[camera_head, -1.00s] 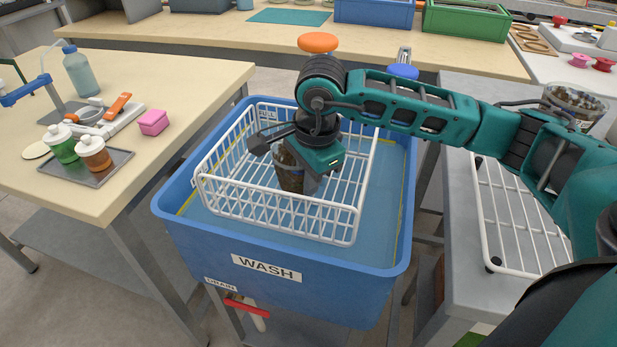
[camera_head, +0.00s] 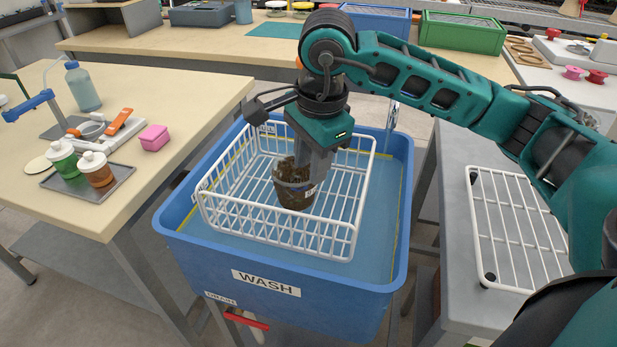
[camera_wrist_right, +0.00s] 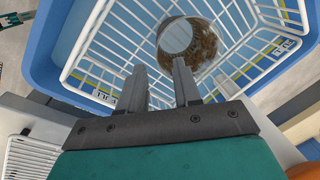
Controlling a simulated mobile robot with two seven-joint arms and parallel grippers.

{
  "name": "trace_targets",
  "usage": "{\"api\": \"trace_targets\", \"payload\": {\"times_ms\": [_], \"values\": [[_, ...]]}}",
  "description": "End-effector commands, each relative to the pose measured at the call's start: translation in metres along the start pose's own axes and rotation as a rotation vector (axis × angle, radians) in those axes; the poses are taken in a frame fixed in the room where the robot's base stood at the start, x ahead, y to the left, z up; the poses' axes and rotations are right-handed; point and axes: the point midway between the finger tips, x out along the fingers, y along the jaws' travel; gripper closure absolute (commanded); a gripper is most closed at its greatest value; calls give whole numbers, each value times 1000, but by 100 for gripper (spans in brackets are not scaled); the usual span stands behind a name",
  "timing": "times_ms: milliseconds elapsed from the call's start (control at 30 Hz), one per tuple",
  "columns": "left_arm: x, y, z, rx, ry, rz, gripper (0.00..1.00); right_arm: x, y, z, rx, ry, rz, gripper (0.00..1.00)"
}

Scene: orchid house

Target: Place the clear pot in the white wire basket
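The clear pot (camera_head: 290,185), with brown bark-like filling, stands roughly upright inside the white wire basket (camera_head: 327,238). The basket sits in the blue tub labelled WASH. My right gripper (camera_head: 310,172) points down from above the basket, its fingers overlapping the pot in the head view. In the right wrist view, the right gripper (camera_wrist_right: 161,80) has its two fingers apart with nothing between them. The pot (camera_wrist_right: 205,50) shows there beyond the fingertips and to the right, on the wires of the basket (camera_wrist_right: 110,45). My left gripper is not in view.
The blue tub (camera_head: 190,262) surrounds the basket. On the left, a wooden-topped table (camera_head: 190,100) carries bottles, a tray and a pink box (camera_head: 153,137). On the right, a white wire rack (camera_head: 515,225) lies on a grey bench. Crates stand on the bench behind.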

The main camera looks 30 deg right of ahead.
Motion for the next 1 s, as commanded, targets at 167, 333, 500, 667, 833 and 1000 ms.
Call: {"api": "trace_targets", "payload": {"times_ms": [167,333,500,667,833,1000], "values": [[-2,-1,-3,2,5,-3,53,-27,0,0,-1,0,-2,67],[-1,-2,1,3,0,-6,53,-36,0,0,-1,-1,0,67],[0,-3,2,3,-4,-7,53,-36,0,0,-1,-1,1,67],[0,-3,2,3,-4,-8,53,-36,0,0,-1,-1,1,67],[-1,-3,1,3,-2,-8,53,-35,0,0,-1,-1,1,67],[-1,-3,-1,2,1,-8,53,-35,0,0,-1,-1,1,67]]}}
